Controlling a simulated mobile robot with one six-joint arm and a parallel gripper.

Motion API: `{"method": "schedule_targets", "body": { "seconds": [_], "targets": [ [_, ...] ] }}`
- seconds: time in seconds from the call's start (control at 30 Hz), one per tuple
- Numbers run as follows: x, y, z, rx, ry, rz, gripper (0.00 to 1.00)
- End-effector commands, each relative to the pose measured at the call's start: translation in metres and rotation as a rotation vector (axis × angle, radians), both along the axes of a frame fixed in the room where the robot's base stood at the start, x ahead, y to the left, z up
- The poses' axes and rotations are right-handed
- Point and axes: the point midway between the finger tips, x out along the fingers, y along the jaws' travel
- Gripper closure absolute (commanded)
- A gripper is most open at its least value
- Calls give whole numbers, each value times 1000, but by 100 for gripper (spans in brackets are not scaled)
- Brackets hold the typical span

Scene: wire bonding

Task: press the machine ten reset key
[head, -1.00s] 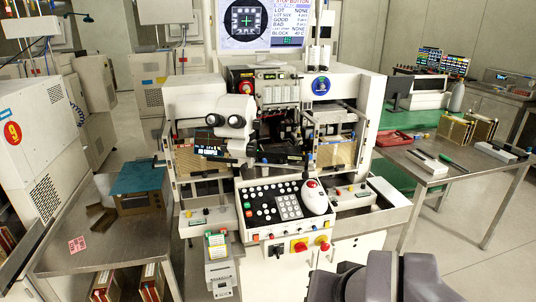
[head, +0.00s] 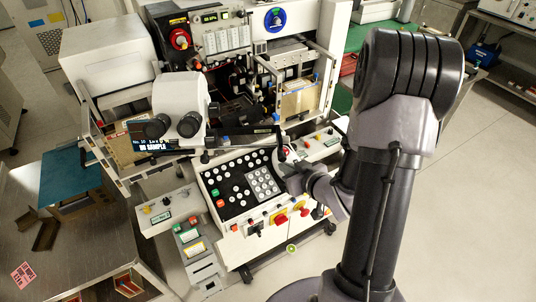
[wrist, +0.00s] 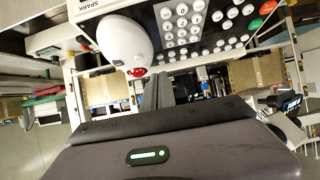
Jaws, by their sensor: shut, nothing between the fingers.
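The machine's control panel (head: 240,187) slopes toward me, with white round keys, a grey keypad (head: 264,181), and a green key (head: 220,204) and an orange-red key (head: 215,192) at its left edge. I cannot read which key is reset. The small display (head: 150,140) reads "No.10". My gripper (wrist: 158,92) is shut and empty; in the wrist view it appears beside the white rounded housing (wrist: 122,40) with a red button (wrist: 137,72). The panel (wrist: 200,50) shows upside down there. In the head view my wrist hides much of the panel's right end; the fingertips are hard to make out.
A red and yellow switch (head: 280,218) and a red knob sit on the panel's front face. Microscope eyepieces (head: 172,126) overhang the panel's back left. A grey box (head: 200,262) stands in front at the left. Open floor lies right of the machine.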

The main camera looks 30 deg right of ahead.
Motion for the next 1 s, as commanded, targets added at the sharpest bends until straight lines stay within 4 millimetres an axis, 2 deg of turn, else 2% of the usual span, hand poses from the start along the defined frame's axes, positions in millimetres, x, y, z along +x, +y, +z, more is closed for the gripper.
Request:
{"method": "schedule_targets", "body": {
  "seconds": [0.17, 0.4, 0.6, 1.0],
  "targets": [
    [16, 1, -10, 0, 1, 1, 100],
    [59, 3, -35, -1, 1, 3, 100],
    [82, 3, -46, -2, 1, 0, 100],
    [88, 3, -48, -1, 1, 0, 100]
  ]
}}
